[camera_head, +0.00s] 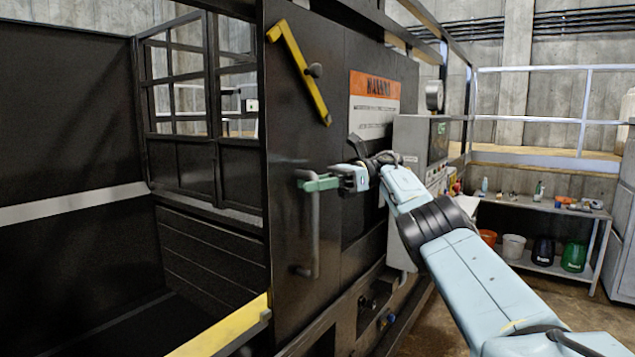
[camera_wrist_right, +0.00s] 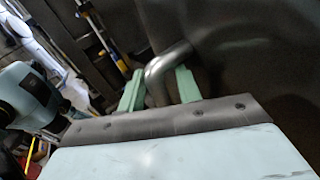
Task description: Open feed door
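The feed door (camera_head: 290,130) is a black panel with a vertical grey bar handle (camera_head: 314,240) near its left edge. I cannot tell whether it is ajar. My right gripper (camera_head: 318,182) is at the upper end of the handle, its green fingers pointing left. In the right wrist view the handle's bent end (camera_wrist_right: 163,72) lies between the two green fingers (camera_wrist_right: 160,90), with a gap visible by the right finger. The fingers are apart, around the bar. A yellow lever (camera_head: 300,72) sits slanted above the handle. My left gripper is not in view.
An orange warning sign (camera_head: 375,85) and a grey control box (camera_head: 420,145) are right of the door. A yellow-edged ledge (camera_head: 225,328) runs below left, beside a dark open bay. A metal shelf (camera_head: 540,207) with buckets stands at the right. Floor at lower right is clear.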

